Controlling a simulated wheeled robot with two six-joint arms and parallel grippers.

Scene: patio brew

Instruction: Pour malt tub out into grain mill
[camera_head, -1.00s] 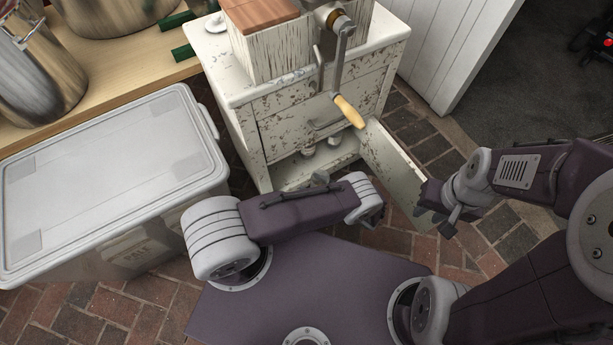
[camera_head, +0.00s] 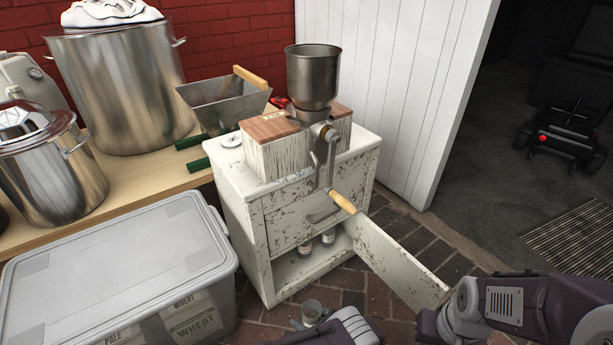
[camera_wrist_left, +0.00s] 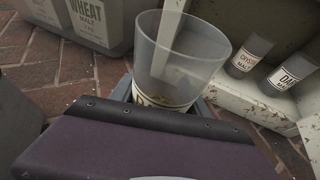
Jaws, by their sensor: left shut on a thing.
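The grain mill has a grey metal hopper (camera_head: 313,78) and a crank with a wooden handle. It stands on a wood-topped block on the worn white cabinet (camera_head: 232,178). My left gripper (camera_head: 311,318) is low in front of the cabinet, shut on the clear malt tub (camera_head: 312,307). In the left wrist view the tub (camera_wrist_left: 180,50) is roughly upright, with a little grain at its bottom and a label mostly hidden by the gripper. My right gripper (camera_head: 430,326) is at the bottom right, near the cabinet door's end; its fingers do not show clearly.
The cabinet door (camera_head: 395,262) stands open to the right. Crystal and dark malt tubs (camera_wrist_left: 249,56) stand on the cabinet's lower shelf. A lidded grain bin (camera_head: 110,265) is at left. Steel pots (camera_head: 120,85) and a metal trough (camera_head: 225,103) stand on the wooden bench.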

